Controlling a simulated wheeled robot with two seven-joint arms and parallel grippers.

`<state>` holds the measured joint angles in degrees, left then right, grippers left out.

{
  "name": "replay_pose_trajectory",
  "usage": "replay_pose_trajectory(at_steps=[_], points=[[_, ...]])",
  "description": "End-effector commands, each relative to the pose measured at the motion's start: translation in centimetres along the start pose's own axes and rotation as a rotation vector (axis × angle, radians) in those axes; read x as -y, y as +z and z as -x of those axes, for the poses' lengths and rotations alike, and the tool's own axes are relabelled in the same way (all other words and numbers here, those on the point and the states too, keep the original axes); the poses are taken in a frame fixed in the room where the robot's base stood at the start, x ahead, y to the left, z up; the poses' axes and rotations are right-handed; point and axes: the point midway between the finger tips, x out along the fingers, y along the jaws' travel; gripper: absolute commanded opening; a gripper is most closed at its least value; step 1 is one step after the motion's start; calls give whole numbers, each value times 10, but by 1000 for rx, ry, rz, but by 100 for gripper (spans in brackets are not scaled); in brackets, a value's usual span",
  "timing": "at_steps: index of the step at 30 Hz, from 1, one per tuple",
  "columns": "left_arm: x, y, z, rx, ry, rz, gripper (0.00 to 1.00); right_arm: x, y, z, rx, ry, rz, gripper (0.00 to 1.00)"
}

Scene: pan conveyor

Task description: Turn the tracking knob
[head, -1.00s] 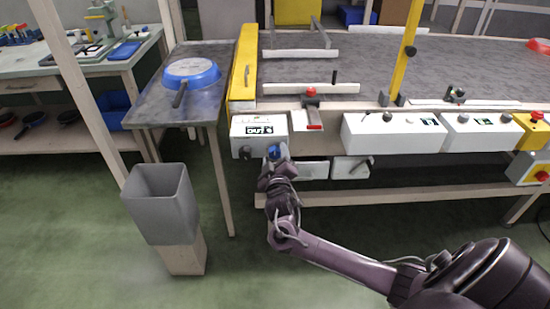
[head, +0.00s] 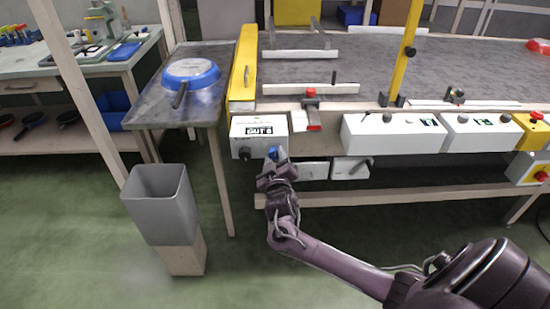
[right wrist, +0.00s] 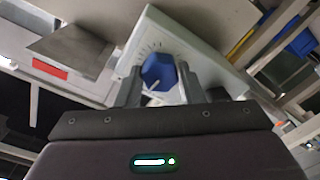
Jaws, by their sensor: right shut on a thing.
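A blue knob (head: 273,152) sits on the front underside of a white control box (head: 250,124) at the left end of the conveyor. The right wrist view shows the blue knob (right wrist: 158,72) with a white pointer line and a ring of tick marks around it. My right gripper (head: 274,162) is shut on this knob, and in the right wrist view its two fingers (right wrist: 158,88) stand on either side of it. The box's small dark display is too small to read surely. My left gripper is not in view.
A black knob (head: 244,152) is left of the blue one. More white boxes (head: 392,135) run along the conveyor front to the right. A blue pan (head: 192,70) lies on the side table. A grey bin (head: 160,200) stands at lower left.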

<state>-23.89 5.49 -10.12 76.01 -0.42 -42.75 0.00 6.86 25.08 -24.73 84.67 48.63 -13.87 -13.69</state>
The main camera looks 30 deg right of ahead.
Motion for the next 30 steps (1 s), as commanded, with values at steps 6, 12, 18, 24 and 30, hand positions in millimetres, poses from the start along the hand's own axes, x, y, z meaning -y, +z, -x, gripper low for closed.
replay_pose_trajectory(at_steps=[6,12,18,24,30], points=[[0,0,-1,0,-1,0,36,1,1,1,-1,4,-185,11],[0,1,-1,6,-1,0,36,1,1,1,-6,10,-377,11],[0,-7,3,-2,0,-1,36,1,1,0,-12,15,-568,11],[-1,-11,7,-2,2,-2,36,2,1,1,-16,19,-757,11],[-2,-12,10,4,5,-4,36,1,1,0,-21,25,-946,11]])
